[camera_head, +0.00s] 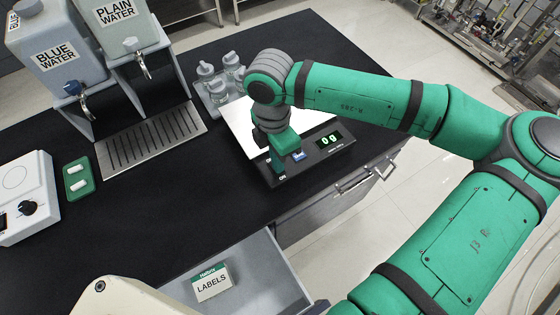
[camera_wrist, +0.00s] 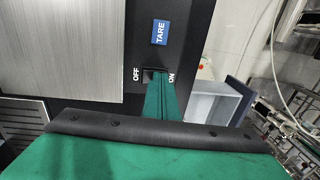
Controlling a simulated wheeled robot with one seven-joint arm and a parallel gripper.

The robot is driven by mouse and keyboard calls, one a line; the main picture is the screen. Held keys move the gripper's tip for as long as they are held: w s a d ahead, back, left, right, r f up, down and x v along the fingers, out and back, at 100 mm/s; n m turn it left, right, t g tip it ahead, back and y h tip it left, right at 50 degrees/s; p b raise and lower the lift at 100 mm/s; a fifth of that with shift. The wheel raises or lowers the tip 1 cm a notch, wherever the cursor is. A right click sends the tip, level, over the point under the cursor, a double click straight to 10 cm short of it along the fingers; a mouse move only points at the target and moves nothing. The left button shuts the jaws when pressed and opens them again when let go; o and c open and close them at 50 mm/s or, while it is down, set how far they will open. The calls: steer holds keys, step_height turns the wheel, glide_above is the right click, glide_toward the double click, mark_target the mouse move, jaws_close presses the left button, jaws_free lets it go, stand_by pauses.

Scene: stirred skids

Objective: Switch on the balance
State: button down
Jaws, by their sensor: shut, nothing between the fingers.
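The balance is a black unit with a bright metal pan (camera_head: 252,128) and a lit display (camera_head: 329,140) that reads 0 g. In the wrist view its pan (camera_wrist: 70,45) fills the upper left. The power switch (camera_wrist: 149,74) lies between the OFF and ON labels, partly hidden by my fingers. A blue TARE button (camera_wrist: 160,32) sits beyond it; it also shows in the head view (camera_head: 298,155). My green gripper (camera_wrist: 160,76) is shut and empty, its tips at the switch on the ON side. I cannot tell whether they touch it.
Blue water (camera_head: 45,60) and plain water (camera_head: 118,30) dispensers stand at the back left above a drip grate (camera_head: 150,135). An open drawer (camera_head: 250,270) holds a labels box (camera_head: 212,283).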

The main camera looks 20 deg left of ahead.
steer(key=shift+w+a+r, duration=0.1)
steer(key=shift+w+a, duration=0.2)
steer(key=shift+a, duration=0.1)
step_height(320, 180, up, 14)
steer(key=s+d, duration=0.1)
steer(key=shift+d, duration=0.2)
stand_by(0.4)
stand_by(0.5)
